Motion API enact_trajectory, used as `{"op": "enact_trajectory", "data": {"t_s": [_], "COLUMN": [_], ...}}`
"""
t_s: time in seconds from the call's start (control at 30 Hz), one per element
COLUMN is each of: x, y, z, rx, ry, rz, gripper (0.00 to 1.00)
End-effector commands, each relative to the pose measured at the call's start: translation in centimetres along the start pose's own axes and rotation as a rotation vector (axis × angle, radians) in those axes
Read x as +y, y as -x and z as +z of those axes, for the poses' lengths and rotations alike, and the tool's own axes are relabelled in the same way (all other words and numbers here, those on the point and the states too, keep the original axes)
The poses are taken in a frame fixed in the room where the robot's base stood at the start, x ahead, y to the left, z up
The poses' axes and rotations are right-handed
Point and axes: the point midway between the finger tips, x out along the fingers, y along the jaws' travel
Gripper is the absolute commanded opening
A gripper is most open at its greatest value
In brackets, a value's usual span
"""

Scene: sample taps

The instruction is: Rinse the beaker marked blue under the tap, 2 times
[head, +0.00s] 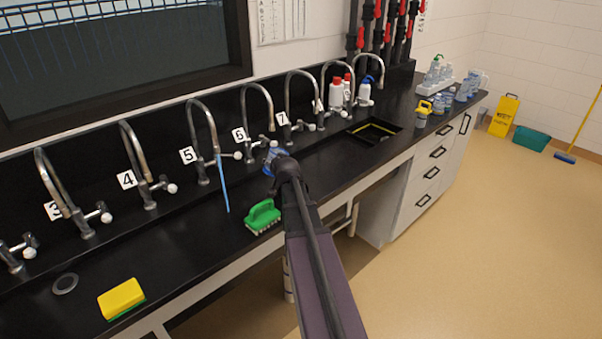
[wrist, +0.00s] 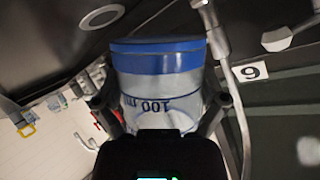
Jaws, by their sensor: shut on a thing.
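My gripper (head: 284,166) is shut on a clear beaker (head: 272,152) with blue on it, over the counter near tap 6 (head: 257,118). In the wrist view the beaker (wrist: 160,82) has a blue band and an upside-down 100 ml mark, and the gripper's fingers (wrist: 158,104) close on its two sides. The tap's metal pipe (wrist: 222,60) passes close beside the beaker there. From the spout of tap 5 (head: 203,130), left of the gripper, a light blue streak (head: 223,184) like running water drops to the counter. Whether the beaker holds water is unclear.
A green brush (head: 263,216) lies near the counter's front edge, a yellow sponge (head: 121,298) at the left. More taps line the wall. A dark sink basin (head: 374,132) and several bottles (head: 364,92) stand to the right. The counter between brush and sponge is clear.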

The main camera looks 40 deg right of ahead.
Motion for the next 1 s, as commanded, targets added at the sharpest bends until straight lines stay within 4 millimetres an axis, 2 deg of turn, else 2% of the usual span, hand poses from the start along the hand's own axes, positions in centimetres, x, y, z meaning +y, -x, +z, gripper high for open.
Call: {"op": "enact_trajectory", "data": {"t_s": [1.0], "x": [-2.4], "y": [0.9], "z": [-0.2], "rx": [0.103], "ry": [0.296], "rz": [0.121], "gripper": [0.55]}}
